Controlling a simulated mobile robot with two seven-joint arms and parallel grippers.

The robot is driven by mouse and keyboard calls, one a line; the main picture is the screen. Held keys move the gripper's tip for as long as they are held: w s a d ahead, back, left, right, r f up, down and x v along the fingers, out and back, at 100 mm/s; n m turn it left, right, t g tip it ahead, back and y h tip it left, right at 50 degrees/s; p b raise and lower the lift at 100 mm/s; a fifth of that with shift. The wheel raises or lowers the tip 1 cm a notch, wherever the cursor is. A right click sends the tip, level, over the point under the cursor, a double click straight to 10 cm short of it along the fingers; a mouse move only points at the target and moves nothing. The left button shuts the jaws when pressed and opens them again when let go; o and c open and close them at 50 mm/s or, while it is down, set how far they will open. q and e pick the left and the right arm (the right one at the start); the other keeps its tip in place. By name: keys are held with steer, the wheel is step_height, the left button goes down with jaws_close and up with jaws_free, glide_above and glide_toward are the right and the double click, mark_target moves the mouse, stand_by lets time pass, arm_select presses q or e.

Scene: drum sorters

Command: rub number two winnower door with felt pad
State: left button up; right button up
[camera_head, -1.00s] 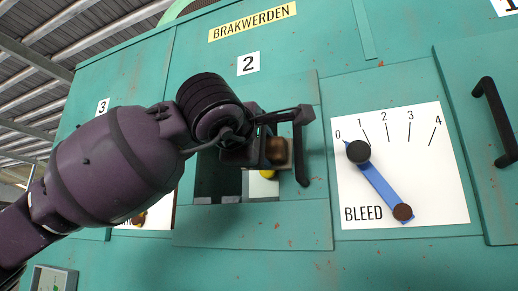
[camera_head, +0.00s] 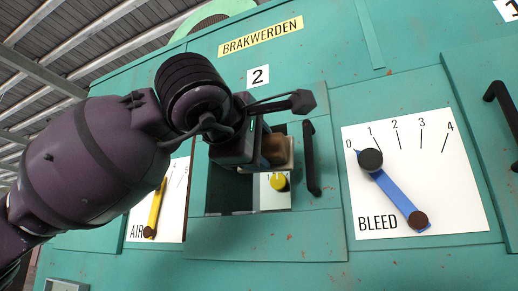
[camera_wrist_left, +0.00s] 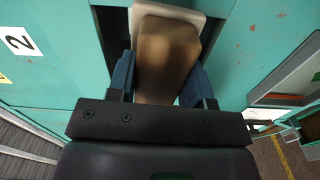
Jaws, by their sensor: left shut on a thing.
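The number two door (camera_head: 265,238) is a teal panel below the label 2 (camera_head: 258,76), with a black upright handle (camera_head: 311,158) and a window-like opening. My left gripper (camera_head: 262,148) is in front of the door's upper part, left of the handle. It is shut on the felt pad (camera_head: 276,150), a brown block with a pale pad at its far side. In the left wrist view the brown block (camera_wrist_left: 165,58) sits between the blue fingers, its pale pad (camera_wrist_left: 192,15) beyond. I cannot tell whether the pad touches the door. My right gripper is not in view.
Right of the door is the BLEED panel (camera_head: 440,212) with a blue lever (camera_head: 395,192). Left is the AIR panel (camera_head: 174,215) with a yellow lever (camera_head: 155,207), partly behind my arm. A yellow knob (camera_head: 280,182) shows below the pad. Another black handle (camera_head: 502,110) is at far right.

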arm_select(q)
steer(key=shift+s, duration=0.15)
steer(key=v, duration=0.2)
steer(key=shift+s+a, duration=0.15)
steer(key=shift+s, duration=0.2)
stand_by(0.5)
